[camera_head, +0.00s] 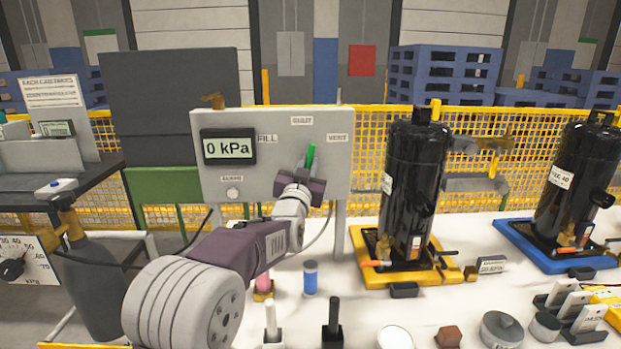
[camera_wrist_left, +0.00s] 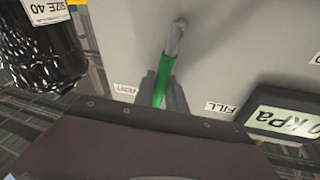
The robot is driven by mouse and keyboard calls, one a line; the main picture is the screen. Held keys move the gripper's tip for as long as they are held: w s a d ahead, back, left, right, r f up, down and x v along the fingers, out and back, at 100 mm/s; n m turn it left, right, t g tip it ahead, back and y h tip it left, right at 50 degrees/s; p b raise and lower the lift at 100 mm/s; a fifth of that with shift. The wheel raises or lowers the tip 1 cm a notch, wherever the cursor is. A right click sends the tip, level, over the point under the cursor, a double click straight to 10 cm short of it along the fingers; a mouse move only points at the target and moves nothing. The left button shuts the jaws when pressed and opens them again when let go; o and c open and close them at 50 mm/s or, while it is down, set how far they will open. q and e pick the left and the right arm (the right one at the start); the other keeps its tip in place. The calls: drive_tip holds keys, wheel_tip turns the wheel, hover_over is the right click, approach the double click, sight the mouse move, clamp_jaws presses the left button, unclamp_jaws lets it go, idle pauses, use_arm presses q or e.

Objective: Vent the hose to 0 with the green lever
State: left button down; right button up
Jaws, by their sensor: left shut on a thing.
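The green lever (camera_head: 311,156) is on the front of the grey panel (camera_head: 300,112), between the FILL and VENT labels. It leans slightly to the VENT side in the head view. My left gripper (camera_head: 309,178) is shut on the lever. In the left wrist view the green lever (camera_wrist_left: 163,80) rises from between the gripper's fingers (camera_wrist_left: 163,97), with a grey metal end. The VENT label (camera_wrist_left: 125,90) is nearer to it there than the FILL label (camera_wrist_left: 217,107). The display (camera_head: 228,148) reads 0 kPa. My right gripper is not in view.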

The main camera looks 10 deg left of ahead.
use_arm(q)
drive_tip(key=shift+s+a+n+y+b, duration=0.15)
drive_tip(key=shift+a+n+y+b, duration=0.45)
drive_tip(key=shift+n+b, duration=0.5)
drive_tip(key=shift+n, duration=0.3)
drive_tip(key=c, duration=1.4)
unclamp_jaws()
drive_tip(key=shift+o, duration=0.2)
drive_tip(key=a+v, duration=0.1)
drive_tip(key=v, duration=0.8)
drive_tip(key=shift+d, duration=0.35)
drive_tip(key=shift+f, duration=0.1)
